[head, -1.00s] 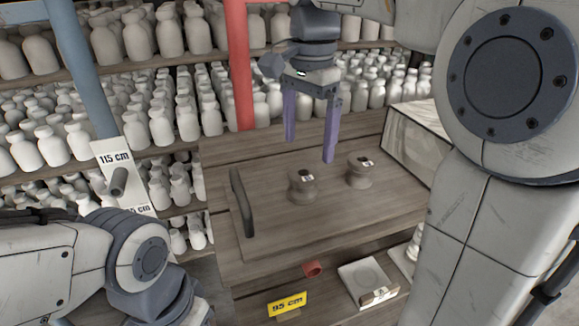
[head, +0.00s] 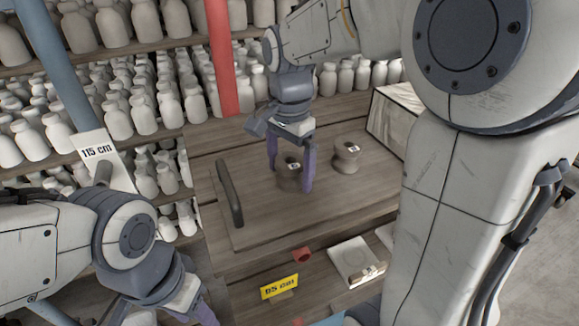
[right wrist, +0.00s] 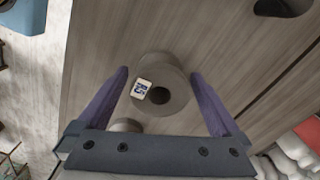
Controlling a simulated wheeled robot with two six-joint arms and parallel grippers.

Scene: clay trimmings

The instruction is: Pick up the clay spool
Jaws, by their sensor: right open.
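Two grey-brown clay spools with waisted sides, a top hole and a small white label stand upright on the wooden board. The left spool (head: 288,182) is partly hidden by my right gripper (head: 290,180), which points down with its purple fingers open on either side of it. In the right wrist view this spool (right wrist: 176,82) shows between the open fingers (right wrist: 157,75), with a gap on each side. The right spool (head: 346,156) stands apart from the gripper; a spool edge (right wrist: 126,125) peeks past the palm in the wrist view. My left gripper (head: 203,312) is partly cut off at the bottom edge.
A dark handle (head: 229,192) stands on the board's left side. A pale box (head: 395,118) stands at the right. Shelves of white bottles (head: 145,105) lie behind and left. A red post (head: 221,60) rises behind. Below are a yellow 95 cm sign (head: 279,288) and a white tray (head: 350,258).

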